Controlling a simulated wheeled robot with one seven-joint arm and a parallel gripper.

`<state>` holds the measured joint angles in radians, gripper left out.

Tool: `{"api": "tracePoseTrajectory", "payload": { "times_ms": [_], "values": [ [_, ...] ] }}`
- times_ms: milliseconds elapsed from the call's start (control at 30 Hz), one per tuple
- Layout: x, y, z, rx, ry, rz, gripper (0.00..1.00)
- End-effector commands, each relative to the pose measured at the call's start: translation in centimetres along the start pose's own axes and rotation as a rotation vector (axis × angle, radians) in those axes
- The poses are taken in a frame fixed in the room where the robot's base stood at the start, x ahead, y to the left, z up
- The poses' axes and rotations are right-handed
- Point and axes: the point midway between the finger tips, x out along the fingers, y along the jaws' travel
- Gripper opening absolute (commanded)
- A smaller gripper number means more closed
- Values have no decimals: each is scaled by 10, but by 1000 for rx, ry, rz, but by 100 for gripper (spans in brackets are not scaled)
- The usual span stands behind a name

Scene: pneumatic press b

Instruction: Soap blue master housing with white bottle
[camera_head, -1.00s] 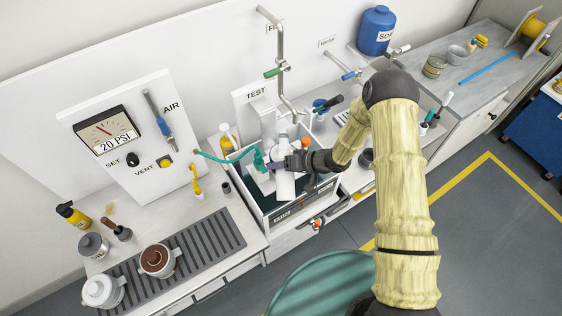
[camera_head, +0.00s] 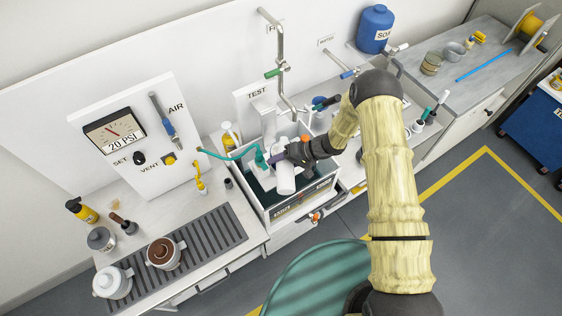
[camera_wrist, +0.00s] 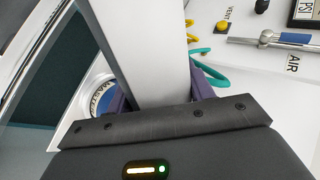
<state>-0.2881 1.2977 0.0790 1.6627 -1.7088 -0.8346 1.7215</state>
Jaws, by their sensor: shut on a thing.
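My gripper (camera_head: 284,156) is shut on the white bottle (camera_head: 286,179), over the test tank at the bench's middle. In the wrist view the white bottle (camera_wrist: 150,50) fills the space between the purple fingers (camera_wrist: 158,98). Behind it, partly covered by the bottle and gripper, is the blue-ringed round face of the master housing (camera_wrist: 99,97), with part of its lettering readable. In the head view my gripper and the bottle hide most of what lies below them. I cannot tell whether the bottle touches the housing.
The test tank (camera_head: 311,199) has walls around the work area. A teal hose (camera_head: 232,155) runs into it from the air panel (camera_head: 140,140). Metal pipes (camera_head: 281,75) hang behind. A grooved mat (camera_head: 215,231) with canisters lies left.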

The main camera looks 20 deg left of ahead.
Motion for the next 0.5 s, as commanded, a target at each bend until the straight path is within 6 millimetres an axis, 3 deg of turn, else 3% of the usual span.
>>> {"api": "tracePoseTrajectory", "payload": {
  "times_ms": [500],
  "values": [
    [-8,-11,0,86,-72,-1,23]
  ]
}}
